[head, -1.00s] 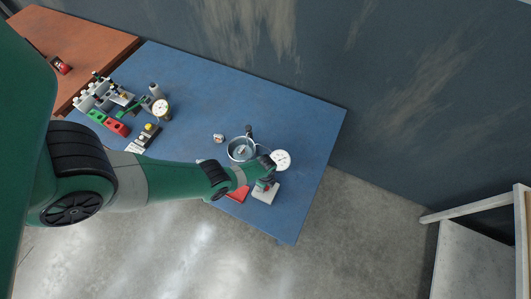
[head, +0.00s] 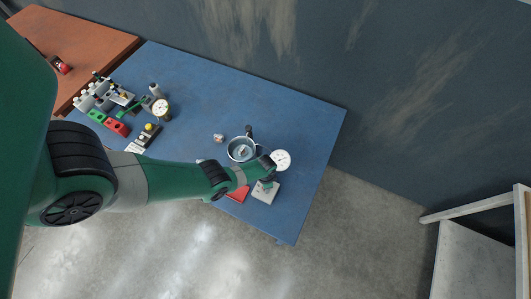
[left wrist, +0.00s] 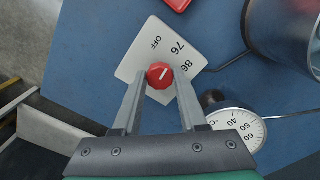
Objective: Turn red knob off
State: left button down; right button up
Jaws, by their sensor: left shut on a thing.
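The red knob (left wrist: 160,75) sits on a pale plate (left wrist: 139,62) marked OFF, 76 and 86. The knob's short white line points to the upper right in the left wrist view, roughly toward the 86. My left gripper (left wrist: 160,82) is shut on the knob, with one finger on each side. In the head view the plate (head: 267,196) is near the front right of the blue table, with my left gripper (head: 267,183) over it. The knob is mostly hidden there. My right gripper is not in view.
A white dial gauge (head: 281,160) and a metal pot (head: 241,150) stand close behind the gripper. A red piece (head: 238,193) lies left of the plate. Several fittings and another gauge (head: 161,109) are at the table's left. The table's back middle is clear.

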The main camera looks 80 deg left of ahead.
pick_arm(q)
jog(key=n, duration=0.3)
jog(key=shift+n, duration=2.2)
jog(key=shift+c, duration=2.2)
grip_release()
jog(key=shift+r, duration=0.1)
